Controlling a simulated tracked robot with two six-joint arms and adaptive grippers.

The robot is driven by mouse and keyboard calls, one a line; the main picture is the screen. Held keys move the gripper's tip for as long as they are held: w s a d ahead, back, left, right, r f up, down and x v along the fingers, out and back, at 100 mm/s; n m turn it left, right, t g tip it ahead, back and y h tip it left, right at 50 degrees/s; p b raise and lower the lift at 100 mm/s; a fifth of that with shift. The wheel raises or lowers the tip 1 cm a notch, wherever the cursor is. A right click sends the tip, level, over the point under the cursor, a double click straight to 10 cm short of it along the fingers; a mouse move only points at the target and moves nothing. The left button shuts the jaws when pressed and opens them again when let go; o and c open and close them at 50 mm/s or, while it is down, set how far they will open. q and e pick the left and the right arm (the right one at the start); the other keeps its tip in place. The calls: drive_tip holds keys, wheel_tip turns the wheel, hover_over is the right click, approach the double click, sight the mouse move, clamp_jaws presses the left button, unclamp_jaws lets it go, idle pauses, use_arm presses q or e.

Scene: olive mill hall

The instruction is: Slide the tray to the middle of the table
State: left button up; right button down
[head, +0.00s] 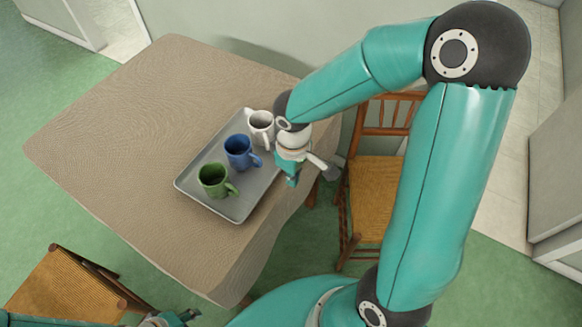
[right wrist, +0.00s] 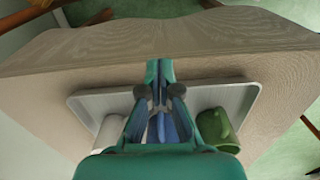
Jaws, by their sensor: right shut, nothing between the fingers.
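The grey tray (head: 258,186) lies on the table near its right edge, and its rim also shows in the right wrist view (right wrist: 235,90). It carries a white mug (head: 261,124), a blue mug (head: 238,151) and a green mug (head: 213,180) in a row, all upright. My right gripper (head: 292,182) is shut and empty, pointing down beside the tray's right side. In the right wrist view its closed fingertips (right wrist: 159,70) lie across the tray's rim; I cannot tell whether they touch it. Part of my left gripper (head: 183,317) shows at the bottom edge, its jaw unclear.
The table (head: 130,110) has a beige cover and is bare left of the tray. A chair with a woven seat (head: 375,190) stands to the right, behind my right arm. A woven stool or chair (head: 65,290) stands at the lower left.

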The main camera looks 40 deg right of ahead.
sight(280, 185)
drive_tip(key=w+f, duration=0.1)
drive_tip(key=f, duration=0.1)
drive_tip(key=w+a+f, duration=0.1)
drive_tip(key=w+f, duration=0.1)
drive_tip(key=shift+f+p, duration=0.1)
drive_tip(key=shift+p, duration=0.3)
drive_tip(key=shift+w+a, duration=0.1)
drive_tip(key=shift+w, duration=0.3)
drive_tip(key=shift+f, duration=0.1)
